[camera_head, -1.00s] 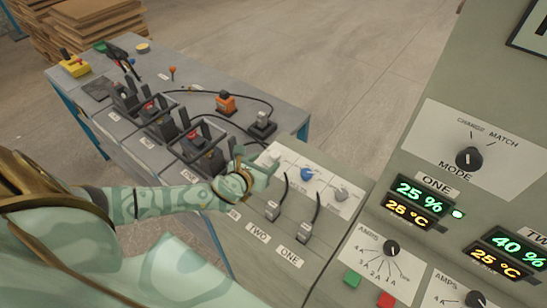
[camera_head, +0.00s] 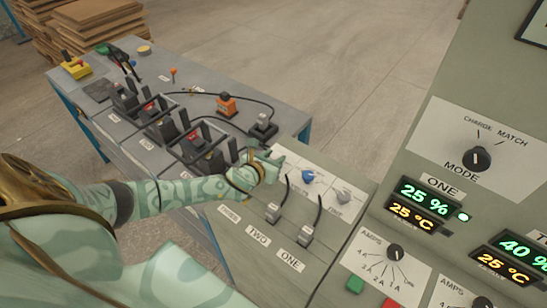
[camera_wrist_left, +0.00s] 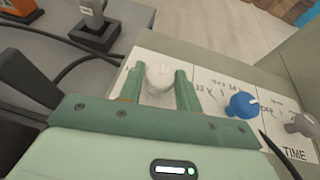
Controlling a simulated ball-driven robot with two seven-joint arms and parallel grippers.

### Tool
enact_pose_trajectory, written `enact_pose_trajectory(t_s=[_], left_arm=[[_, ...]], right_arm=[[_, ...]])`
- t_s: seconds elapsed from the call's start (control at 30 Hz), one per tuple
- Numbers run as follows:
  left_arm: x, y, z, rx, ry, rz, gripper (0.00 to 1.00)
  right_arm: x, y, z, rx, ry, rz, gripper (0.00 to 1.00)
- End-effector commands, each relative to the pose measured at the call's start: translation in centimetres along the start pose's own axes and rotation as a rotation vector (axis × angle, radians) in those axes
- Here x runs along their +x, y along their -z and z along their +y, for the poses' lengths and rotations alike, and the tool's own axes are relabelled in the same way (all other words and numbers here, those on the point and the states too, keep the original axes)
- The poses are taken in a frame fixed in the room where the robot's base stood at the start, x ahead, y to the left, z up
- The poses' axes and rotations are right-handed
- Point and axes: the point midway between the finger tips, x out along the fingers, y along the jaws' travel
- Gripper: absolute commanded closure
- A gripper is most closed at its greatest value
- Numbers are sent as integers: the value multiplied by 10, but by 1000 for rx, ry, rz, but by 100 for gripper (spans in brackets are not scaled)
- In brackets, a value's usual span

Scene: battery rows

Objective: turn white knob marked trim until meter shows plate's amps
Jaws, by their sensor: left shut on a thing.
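The white knob (camera_wrist_left: 158,76) sits at the left end of a white label panel, and its own lettering is covered in the left wrist view. My left gripper (camera_wrist_left: 158,82) is shut on it, one green finger on each side. In the head view my left gripper (camera_head: 272,163) is over the left end of that panel and hides the knob. A blue knob (camera_wrist_left: 241,105) and a grey knob (camera_wrist_left: 301,124) marked TIME stand to the right. I cannot make out the meter or the plate with the amps. My right gripper is out of view.
Charger displays (camera_head: 424,194) and a black MODE knob (camera_head: 477,158) are on the cabinet at right. Cable plugs (camera_head: 273,212) stand just in front of the knob panel.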

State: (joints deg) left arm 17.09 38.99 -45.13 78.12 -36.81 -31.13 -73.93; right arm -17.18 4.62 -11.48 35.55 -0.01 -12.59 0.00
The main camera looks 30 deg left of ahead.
Motion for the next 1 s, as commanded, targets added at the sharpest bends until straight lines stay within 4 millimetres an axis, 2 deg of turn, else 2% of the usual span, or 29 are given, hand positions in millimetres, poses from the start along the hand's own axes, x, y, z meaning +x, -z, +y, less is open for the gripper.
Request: enact_pose_trajectory(t_s=[0.13,0.3,0.4,0.77,0.8,0.83,1.0], left_arm=[[2,3,4,44,92,-3,89],[5,7,6,112,263,-1,89],[4,4,6,134,317,-1,89],[1,-1,5,142,341,-1,89],[1,-2,5,142,341,-2,55],[1,-2,5,142,341,-1,47],[1,-1,5,142,341,-1,45]], right_arm=[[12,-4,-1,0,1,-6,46],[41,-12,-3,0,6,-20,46],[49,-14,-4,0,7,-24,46],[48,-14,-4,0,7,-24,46],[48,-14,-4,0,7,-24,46],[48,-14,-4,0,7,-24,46],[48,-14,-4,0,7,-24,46]])
